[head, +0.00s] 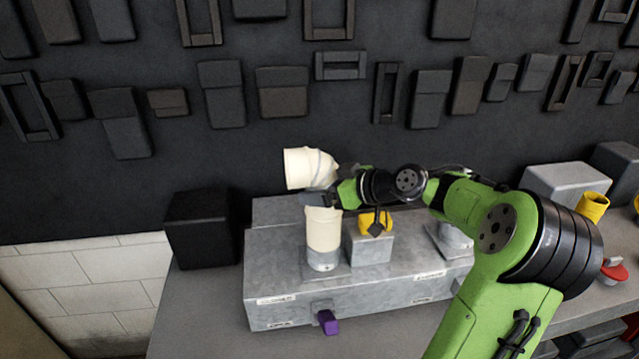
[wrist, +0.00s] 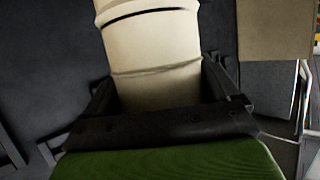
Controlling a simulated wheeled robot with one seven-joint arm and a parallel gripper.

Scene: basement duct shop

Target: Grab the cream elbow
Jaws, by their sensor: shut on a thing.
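The cream elbow (head: 323,235) stands on a grey metal collar on top of a galvanized duct box (head: 290,291). Its upper part bends over so that its open mouth faces left in the head view. My gripper (head: 324,198) is at the elbow's upright part, just below the bend, reaching in from the right. In the wrist view the elbow (wrist: 160,85) fills the space between the dark jaws, which are shut on it. The jaws hide a band of the elbow.
A yellow fitting (head: 375,222) on a grey block stands close to the right of the elbow. A black box (head: 200,229) is at the left. A purple handle (head: 328,322) sticks out at the front. Another yellow piece (head: 593,207) stands at the right. A dark wall with panels rises behind.

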